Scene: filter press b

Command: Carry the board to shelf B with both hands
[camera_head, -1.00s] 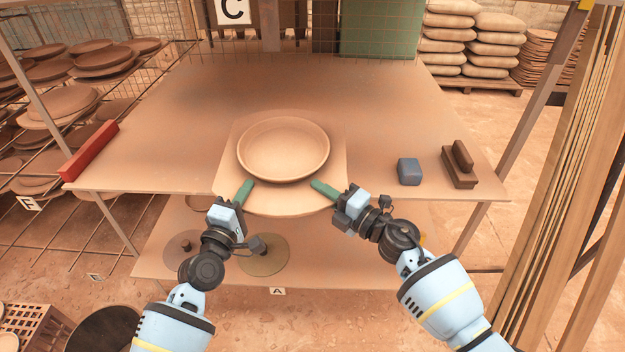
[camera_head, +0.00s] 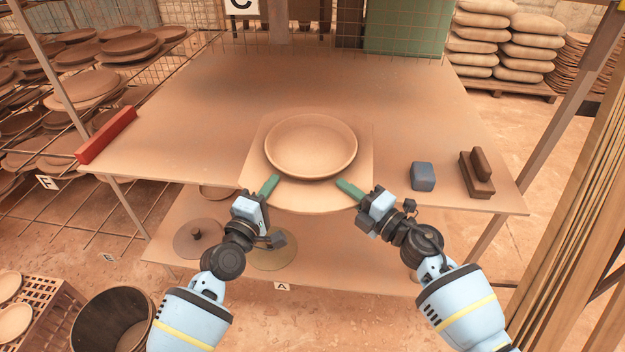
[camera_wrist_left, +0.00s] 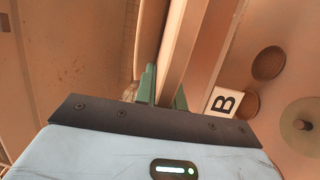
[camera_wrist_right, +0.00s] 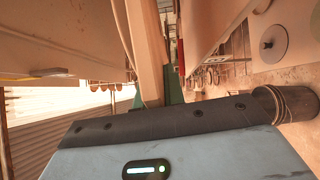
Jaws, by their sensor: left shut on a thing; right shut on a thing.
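The tan board (camera_head: 258,165) carries a wide round clay dish (camera_head: 311,145). My left gripper (camera_head: 268,187) is shut on the board's front left edge, and my right gripper (camera_head: 350,189) on its front right edge. The board's edge shows between the green fingers in the left wrist view (camera_wrist_left: 178,50) and the right wrist view (camera_wrist_right: 147,50). The board overlaps the front of a dusty shelf (camera_head: 200,115); I cannot tell whether it touches it. A "B" label (camera_wrist_left: 222,103) shows beside the left fingers in the left wrist view.
A red bar (camera_head: 106,136) lies at the shelf's left edge. A blue-grey block (camera_head: 422,176) and a brown block (camera_head: 478,173) sit to the right of the board. A lower shelf bears an "A" label (camera_head: 282,286). The shelf's back is clear. Posts flank the shelf.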

